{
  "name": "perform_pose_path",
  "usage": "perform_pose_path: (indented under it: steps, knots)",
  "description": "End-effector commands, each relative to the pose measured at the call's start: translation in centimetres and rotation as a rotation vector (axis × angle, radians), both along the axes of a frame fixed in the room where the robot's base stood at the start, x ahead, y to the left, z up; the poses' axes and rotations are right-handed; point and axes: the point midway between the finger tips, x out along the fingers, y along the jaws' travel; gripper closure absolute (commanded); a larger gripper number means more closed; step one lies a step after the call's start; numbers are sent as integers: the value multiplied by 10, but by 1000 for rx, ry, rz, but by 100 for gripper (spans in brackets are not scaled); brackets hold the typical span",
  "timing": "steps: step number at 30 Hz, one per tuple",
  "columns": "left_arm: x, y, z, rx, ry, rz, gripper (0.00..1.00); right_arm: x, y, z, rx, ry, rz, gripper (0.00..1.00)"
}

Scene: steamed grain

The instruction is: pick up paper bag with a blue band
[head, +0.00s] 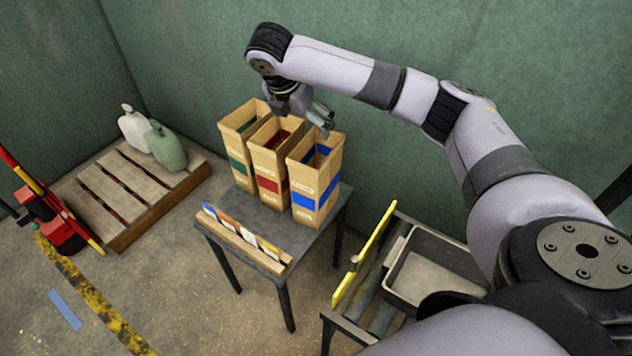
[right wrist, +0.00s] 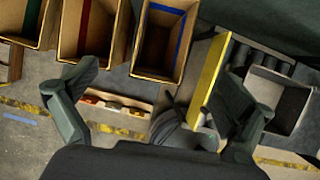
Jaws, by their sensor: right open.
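The paper bag with a blue band (head: 316,190) stands upright and open-topped on a small grey table, rightmost of three bags. In the right wrist view its open mouth (right wrist: 160,45) shows at the top, with blue on its inner wall. My right gripper (head: 303,112) is open and empty, just above and behind the bags in the head view, close to the blue-banded bag's rim. Its two spread fingers show in the right wrist view (right wrist: 150,100), with the bag beyond them. I cannot tell whether a finger touches the bag. My left gripper is not in view.
A red-banded bag (head: 272,168) and a green-banded bag (head: 237,155) stand close on the left. A rack with coloured cards (head: 246,240) lies along the table's front. A yellow rail (head: 365,255) and a grey tray (head: 402,285) are at the right. A pallet (head: 110,205) holds jugs.

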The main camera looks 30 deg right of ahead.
Motion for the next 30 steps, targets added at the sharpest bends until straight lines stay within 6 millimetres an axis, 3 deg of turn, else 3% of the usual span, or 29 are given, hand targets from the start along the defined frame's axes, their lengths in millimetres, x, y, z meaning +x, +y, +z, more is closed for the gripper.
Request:
perform_pose_path:
  steps: [9, 30]
  knots:
    - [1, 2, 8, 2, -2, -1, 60, 11, -24, -62, 1, 0, -3, 2]
    - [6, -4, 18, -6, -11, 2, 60, 20, -53, -126, 2, -3, -2, 2]
